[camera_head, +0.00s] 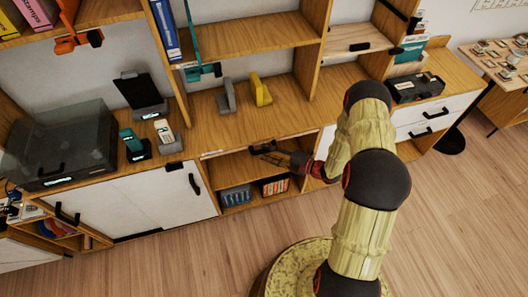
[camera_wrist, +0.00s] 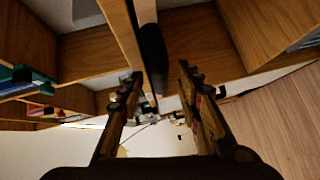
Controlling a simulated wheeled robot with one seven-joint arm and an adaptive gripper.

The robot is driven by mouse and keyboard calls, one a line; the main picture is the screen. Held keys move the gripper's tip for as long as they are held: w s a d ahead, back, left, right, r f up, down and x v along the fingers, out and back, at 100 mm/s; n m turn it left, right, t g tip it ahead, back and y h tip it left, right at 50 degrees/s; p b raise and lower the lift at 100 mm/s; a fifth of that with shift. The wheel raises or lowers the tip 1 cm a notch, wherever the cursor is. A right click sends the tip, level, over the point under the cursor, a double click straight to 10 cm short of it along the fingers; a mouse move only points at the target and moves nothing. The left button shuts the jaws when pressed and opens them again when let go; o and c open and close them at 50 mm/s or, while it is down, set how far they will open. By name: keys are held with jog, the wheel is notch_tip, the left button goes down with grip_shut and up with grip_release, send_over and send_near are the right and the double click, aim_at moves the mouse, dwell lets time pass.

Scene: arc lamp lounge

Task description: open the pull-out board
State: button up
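The pull-out board (camera_head: 228,152) appears as a thin wooden edge under the cabinet top, above an open compartment. Its black handle (camera_head: 262,148) is on the front. My gripper (camera_head: 284,157) is in front of the cabinet, close to the handle, with its fingers pointing left toward it. In the wrist view, my gripper (camera_wrist: 158,82) is open, and the dark handle (camera_wrist: 154,55) shows between and beyond its two fingers, beside a wooden edge (camera_wrist: 123,30). I cannot tell whether either finger touches the handle. The board looks flush with the cabinet front.
Boxes (camera_head: 274,186) lie in the open compartment below. A white door with a black handle (camera_head: 194,183) is to the left. A grey and a yellow object (camera_head: 260,90) stand on the cabinet top. White drawers (camera_head: 425,122) are at right. The wooden floor (camera_head: 180,265) in front is clear.

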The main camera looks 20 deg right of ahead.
jog(key=shift+x, duration=1.05)
jog(key=shift+c, duration=1.3)
grip_shut()
